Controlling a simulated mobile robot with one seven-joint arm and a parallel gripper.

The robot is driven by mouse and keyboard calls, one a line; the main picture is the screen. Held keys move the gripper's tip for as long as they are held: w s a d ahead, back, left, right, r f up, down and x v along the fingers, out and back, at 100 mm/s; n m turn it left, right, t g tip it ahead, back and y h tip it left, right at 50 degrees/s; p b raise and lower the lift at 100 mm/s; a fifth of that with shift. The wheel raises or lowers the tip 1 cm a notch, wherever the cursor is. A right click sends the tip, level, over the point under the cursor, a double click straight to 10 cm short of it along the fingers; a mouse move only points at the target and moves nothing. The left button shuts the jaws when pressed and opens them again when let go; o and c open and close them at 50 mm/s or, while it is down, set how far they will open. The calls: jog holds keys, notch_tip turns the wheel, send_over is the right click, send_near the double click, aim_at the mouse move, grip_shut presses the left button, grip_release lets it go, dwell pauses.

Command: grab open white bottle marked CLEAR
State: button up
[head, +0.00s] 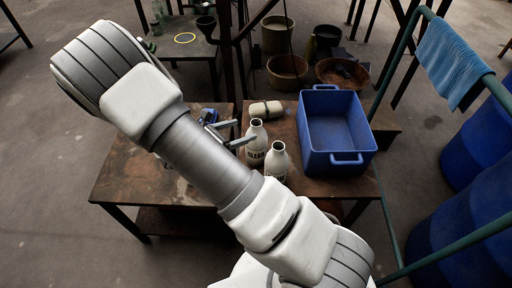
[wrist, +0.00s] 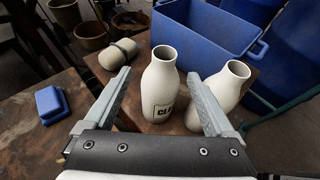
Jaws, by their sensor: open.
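A white open bottle (wrist: 162,84) stands upright on the brown table, its dark label partly hidden and reading "CL…" in the wrist view. In the head view this bottle (head: 256,152) is just right of my gripper. My gripper (head: 237,132) is open and empty. In the wrist view the bottle appears between the spread fingers of my gripper (wrist: 160,76), apart from both; how deep it sits between them is unclear. A second white open bottle (wrist: 231,84) stands behind the right finger; it shows in the head view (head: 277,162) too, its label unreadable.
A blue tub (head: 317,160) stands right of the bottles. A pale capped container (head: 266,109) lies on its side behind them. A small blue block (wrist: 50,103) sits on the table at left. Buckets and bowls (head: 287,70) stand beyond. The table's left side is mostly clear.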

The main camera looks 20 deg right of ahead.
aim_at(251, 128)
jog(key=b+x, duration=0.1)
jog(key=x, duration=0.5)
jog(key=b+x, duration=0.1)
jog(key=x, duration=0.1)
jog(key=b+x, duration=0.1)
jog(key=x, duration=0.1)
jog(key=shift+s+f, duration=0.25)
jog(key=shift+w+d, duration=0.1)
jog(key=shift+d, duration=0.05)
grip_shut()
